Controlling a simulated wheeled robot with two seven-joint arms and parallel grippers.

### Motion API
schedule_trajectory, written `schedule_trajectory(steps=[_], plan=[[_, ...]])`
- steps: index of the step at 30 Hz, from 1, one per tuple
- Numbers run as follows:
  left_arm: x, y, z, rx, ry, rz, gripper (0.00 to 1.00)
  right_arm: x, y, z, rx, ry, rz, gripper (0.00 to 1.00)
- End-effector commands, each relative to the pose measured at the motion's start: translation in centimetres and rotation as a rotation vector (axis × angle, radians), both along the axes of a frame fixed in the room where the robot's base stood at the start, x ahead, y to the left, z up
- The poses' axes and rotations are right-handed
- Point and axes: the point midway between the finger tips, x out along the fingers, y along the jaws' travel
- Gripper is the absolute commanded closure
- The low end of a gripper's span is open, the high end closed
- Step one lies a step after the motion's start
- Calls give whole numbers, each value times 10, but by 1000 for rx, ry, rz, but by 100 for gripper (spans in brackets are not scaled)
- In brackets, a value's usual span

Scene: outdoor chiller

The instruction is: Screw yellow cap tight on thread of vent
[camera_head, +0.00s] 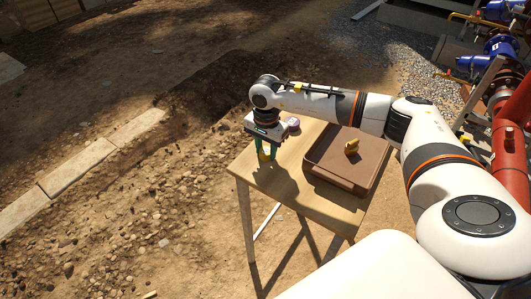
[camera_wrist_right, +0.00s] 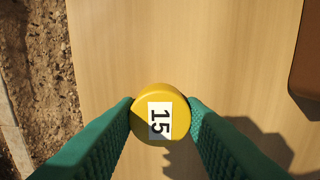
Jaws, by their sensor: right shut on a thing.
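My right gripper (camera_head: 266,153) points down over the far left part of the wooden table. Its green fingers are shut on a round yellow cap (camera_wrist_right: 174,95), one on each side. The cap's top faces the wrist camera and carries a white label reading 15. In the head view the yellow cap (camera_head: 265,156) shows only as a small patch between the fingers. My left gripper is not in view.
The wooden table (camera_head: 247,178) holds a brown case or tray (camera_head: 331,177) with a small yellow object (camera_head: 351,147) on it. A small pinkish object (camera_head: 292,123) is just behind the gripper. Red and blue pipework (camera_head: 508,150) stands at the right. Dirt surrounds the table.

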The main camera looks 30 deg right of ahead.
Motion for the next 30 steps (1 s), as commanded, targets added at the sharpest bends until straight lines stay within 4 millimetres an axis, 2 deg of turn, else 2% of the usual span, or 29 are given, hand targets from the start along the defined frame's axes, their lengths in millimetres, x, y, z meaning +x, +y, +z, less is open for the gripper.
schedule_trajectory(steps=[1, 3, 10, 30], plan=[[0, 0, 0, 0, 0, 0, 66, 0, 0, 0, 0, 0, 0, 92], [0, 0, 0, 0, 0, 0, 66, 0, 0, 0, 0, 0, 0, 100], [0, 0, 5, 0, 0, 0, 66, 0, 0, 8, 1, -2, 0, 100], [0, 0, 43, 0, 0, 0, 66, 0, 0, 71, 0, -1, 0, 100]])
